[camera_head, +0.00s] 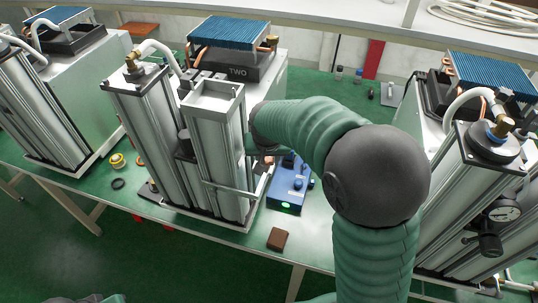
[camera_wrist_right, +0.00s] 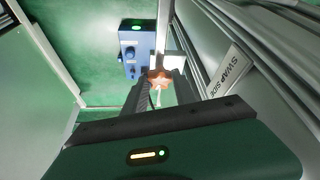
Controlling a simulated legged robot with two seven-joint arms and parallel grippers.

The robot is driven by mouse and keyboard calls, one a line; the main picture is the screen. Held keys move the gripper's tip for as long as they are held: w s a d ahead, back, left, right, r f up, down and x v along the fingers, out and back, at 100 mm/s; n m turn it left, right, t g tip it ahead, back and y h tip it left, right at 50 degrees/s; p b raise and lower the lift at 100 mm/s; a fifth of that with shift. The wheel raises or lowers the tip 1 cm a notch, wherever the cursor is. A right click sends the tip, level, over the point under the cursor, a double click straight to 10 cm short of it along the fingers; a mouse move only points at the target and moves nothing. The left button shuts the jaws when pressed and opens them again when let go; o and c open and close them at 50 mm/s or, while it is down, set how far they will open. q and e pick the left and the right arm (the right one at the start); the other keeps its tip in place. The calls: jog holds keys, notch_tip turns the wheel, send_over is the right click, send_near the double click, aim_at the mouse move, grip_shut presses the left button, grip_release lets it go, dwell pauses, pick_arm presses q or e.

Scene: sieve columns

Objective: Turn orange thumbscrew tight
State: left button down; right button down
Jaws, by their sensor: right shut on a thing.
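The orange thumbscrew (camera_wrist_right: 158,77) shows in the right wrist view between the fingertips of my right gripper (camera_wrist_right: 161,88), at the side of a grey metal column. My right gripper is shut on it; the fingers hide part of it. In the head view the right gripper (camera_head: 264,153) is beside the middle column unit (camera_head: 216,150), mostly hidden by my own green arm, and a small bit of orange shows there. How far the screw is turned cannot be seen. My left gripper is not in view.
A blue control box (camera_head: 290,187) with a lit green button stands close to the right gripper. A brown block (camera_head: 277,239) lies at the bench's front edge. More column units stand left and right. A "SWAP SIDE" label (camera_wrist_right: 226,71) is on the column.

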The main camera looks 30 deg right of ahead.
jog(key=shift+w+r+m+h, duration=0.2)
jog(key=shift+m+h, duration=0.1)
jog(key=shift+m, duration=0.5)
jog(key=c, duration=1.4)
grip_release()
jog(key=o, duration=0.4)
jog(key=shift+f, duration=0.2)
jog(key=v, duration=1.6)
jog(key=shift+a+r+b, duration=0.2)
jog(key=shift+r+b, duration=0.2)
jog(key=shift+w, duration=0.15)
